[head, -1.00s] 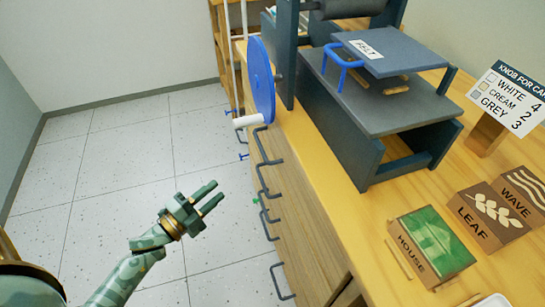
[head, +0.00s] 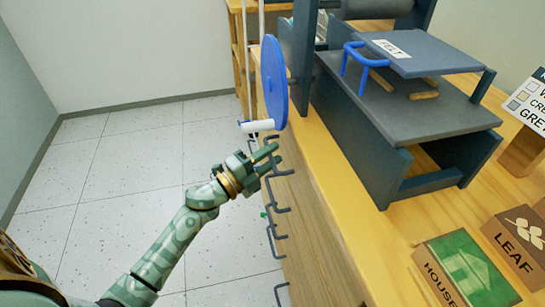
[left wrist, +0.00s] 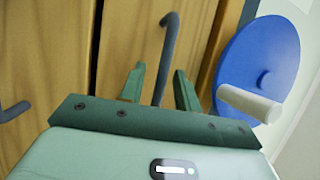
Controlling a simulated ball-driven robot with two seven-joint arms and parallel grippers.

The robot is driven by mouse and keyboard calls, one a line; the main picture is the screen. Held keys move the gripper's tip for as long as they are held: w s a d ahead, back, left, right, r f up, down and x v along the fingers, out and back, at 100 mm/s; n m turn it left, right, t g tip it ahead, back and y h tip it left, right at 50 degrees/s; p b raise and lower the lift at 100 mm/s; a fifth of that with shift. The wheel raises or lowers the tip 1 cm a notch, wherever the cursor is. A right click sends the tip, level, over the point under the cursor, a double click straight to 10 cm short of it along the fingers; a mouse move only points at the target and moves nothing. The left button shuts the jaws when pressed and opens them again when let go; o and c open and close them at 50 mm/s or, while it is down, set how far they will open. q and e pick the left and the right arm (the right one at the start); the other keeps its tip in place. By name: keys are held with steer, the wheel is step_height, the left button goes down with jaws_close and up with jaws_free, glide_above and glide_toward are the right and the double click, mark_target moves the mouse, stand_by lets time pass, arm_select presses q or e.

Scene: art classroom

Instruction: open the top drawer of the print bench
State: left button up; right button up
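The print bench (head: 318,200) has a wooden front with several dark grey bar handles, one above another. My left gripper (head: 277,154) is at the upper end of this row, just below the crank wheel, with its fingers towards the bench front. In the left wrist view its two green fingers (left wrist: 159,85) are apart, and a grey handle (left wrist: 168,50) shows between them. This looks like the top drawer's handle, the one nearest the wheel. I cannot tell whether the fingers touch it. The drawer fronts look flush and shut. My right gripper is out of view.
The blue crank wheel (head: 274,84) with its white grip (head: 258,126) juts out just above my left gripper. It also shows in the left wrist view (left wrist: 245,60). A press (head: 400,115) and printing blocks (head: 465,270) stand on the bench top. The floor on the left is clear.

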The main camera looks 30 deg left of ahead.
arm_select(q)
steer(key=shift+w, duration=0.2)
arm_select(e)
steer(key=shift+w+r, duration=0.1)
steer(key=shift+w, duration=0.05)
arm_select(q)
steer(key=shift+c, duration=0.3)
